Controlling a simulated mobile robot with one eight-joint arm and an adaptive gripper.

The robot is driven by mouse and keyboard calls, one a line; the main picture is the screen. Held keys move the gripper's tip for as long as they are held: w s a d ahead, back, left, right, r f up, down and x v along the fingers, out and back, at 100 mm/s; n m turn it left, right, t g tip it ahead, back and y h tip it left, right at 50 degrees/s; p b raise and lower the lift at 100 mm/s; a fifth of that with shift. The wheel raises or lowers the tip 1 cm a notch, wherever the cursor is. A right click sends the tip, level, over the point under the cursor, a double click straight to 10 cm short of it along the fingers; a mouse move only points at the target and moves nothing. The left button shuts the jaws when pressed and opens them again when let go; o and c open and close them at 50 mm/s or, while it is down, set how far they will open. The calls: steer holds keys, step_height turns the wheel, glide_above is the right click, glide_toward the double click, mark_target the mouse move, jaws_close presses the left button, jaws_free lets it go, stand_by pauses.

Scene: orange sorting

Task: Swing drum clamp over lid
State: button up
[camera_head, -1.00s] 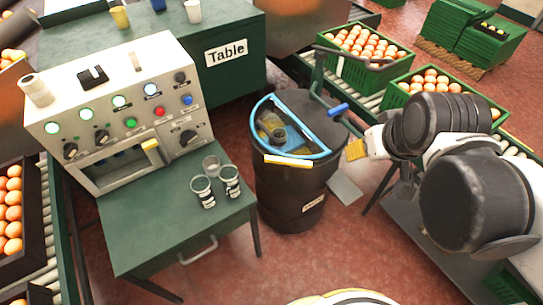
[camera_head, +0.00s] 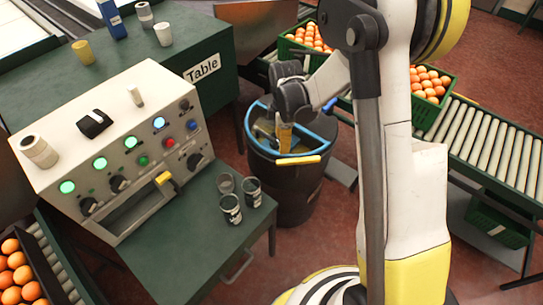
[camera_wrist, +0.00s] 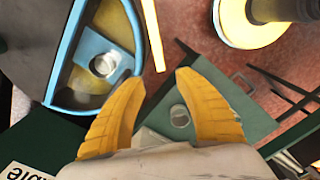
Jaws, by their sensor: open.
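The dark drum (camera_head: 292,200) stands on the floor beside the small green table. Its top has a blue-rimmed opening (camera_head: 262,143) with a yellow handle (camera_head: 298,160) at the front edge. The blue rim (camera_wrist: 62,58) and yellow handle (camera_wrist: 152,35) also show in the wrist view. The blue grip of the clamp lever (camera_head: 329,105) shows just behind the drum's right edge; the rest of the clamp is mostly hidden by my arm. My gripper (camera_head: 285,137) is above the drum top, fingers pointing down. In the wrist view my gripper (camera_wrist: 160,85) is open and empty.
A control panel (camera_head: 115,140) with lit buttons stands left of the drum. Several cups (camera_head: 231,209) sit on the small green table (camera_head: 195,245). Crates of oranges (camera_head: 425,110) and a roller conveyor (camera_head: 490,140) lie right. My arm blocks much of the right side.

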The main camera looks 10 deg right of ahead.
mark_target(282, 161)
step_height(282, 161, down, 11)
steer(key=b, duration=0.4)
steer(key=shift+d+r, duration=0.1)
jaws_close()
